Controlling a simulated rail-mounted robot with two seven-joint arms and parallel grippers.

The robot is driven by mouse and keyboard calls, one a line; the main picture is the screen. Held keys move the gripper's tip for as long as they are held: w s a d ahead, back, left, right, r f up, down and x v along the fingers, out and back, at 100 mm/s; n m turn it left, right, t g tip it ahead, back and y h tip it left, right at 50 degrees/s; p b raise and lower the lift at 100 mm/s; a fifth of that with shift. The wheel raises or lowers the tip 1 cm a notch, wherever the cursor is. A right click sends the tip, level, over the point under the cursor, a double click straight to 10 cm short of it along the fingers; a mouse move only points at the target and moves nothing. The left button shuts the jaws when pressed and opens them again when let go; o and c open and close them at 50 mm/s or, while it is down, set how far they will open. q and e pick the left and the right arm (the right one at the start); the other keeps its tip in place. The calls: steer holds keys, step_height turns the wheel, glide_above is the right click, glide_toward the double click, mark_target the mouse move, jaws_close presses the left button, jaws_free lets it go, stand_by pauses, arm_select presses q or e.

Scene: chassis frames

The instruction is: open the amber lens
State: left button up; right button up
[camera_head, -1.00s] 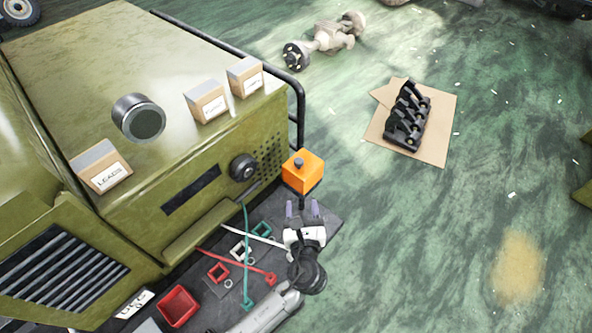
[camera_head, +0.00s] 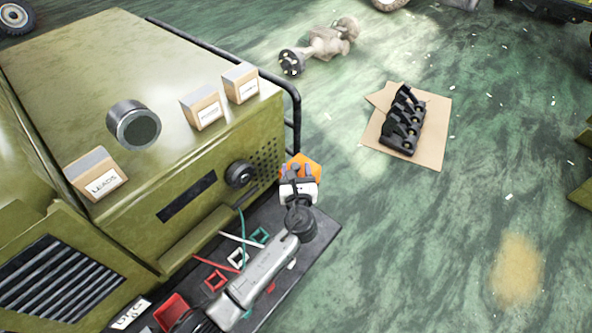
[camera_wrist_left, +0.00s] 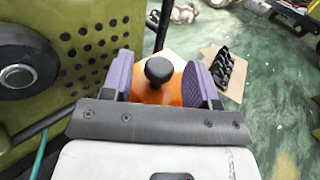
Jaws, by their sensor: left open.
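The amber lens (camera_head: 314,167) is an orange block beside the right corner of the olive machine, mostly hidden behind my left gripper in the head view. In the left wrist view the lens (camera_wrist_left: 153,95) has a round black knob (camera_wrist_left: 159,70) on top. My left gripper (camera_head: 298,172) is at the lens, its jaws open. In the left wrist view its two purple finger pads stand on either side of the knob, with a gap visible around the knob. My right gripper is in neither view.
The olive machine (camera_head: 130,75) has a round dial (camera_head: 240,173) near the lens and a dark rail at its corner. Small boxes (camera_head: 203,107) sit on its top. A dark shelf (camera_head: 318,232) below holds coloured frames and a red bin (camera_head: 172,310). Open floor lies right.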

arm_select(q)
steer(key=shift+w, duration=0.15)
jaws_close()
stand_by(0.5)
